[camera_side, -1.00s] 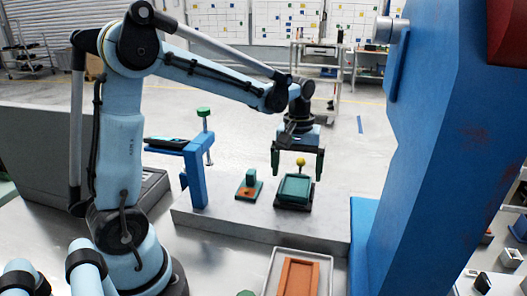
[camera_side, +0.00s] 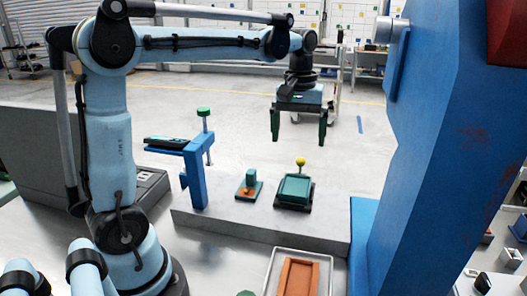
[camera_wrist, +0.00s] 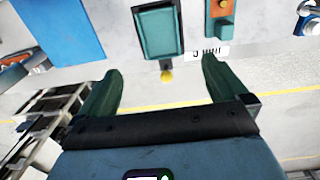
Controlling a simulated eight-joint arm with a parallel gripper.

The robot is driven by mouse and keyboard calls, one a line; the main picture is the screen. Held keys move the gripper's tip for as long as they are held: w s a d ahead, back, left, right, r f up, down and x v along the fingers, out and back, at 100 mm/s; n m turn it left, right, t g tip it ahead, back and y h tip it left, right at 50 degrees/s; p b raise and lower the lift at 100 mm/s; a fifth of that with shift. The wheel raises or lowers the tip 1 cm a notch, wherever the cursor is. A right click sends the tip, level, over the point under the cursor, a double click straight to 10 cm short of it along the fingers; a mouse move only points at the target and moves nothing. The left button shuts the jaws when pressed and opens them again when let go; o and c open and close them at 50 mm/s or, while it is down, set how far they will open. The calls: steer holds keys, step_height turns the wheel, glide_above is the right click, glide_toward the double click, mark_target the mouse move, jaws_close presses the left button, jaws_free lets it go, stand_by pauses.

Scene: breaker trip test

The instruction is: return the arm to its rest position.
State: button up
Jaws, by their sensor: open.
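My gripper (camera_side: 299,125) is open and empty, with its two green fingers pointing down. It hangs in the air well above the grey work slab. In the wrist view its fingers (camera_wrist: 157,82) are spread wide with nothing between them. Below it on the slab stands a teal tray-like block (camera_side: 295,188) on a dark base, with a yellow ball knob (camera_side: 301,161) at its far side. The block (camera_wrist: 158,30) and the yellow knob (camera_wrist: 167,76) also show in the wrist view, apart from the fingers.
A blue stand (camera_side: 195,175) with a green-topped pin is further left. A large blue column (camera_side: 440,150) rises at the right. A tray with an orange insert (camera_side: 299,275) lies in front.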

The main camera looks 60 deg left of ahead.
steer(key=s+d+f+m+t, duration=0.6)
steer(key=s+d+m+t, duration=0.1)
steer(key=s+m, duration=0.2)
steer(key=shift+s+f, duration=0.15)
steer(key=shift+s, duration=0.5)
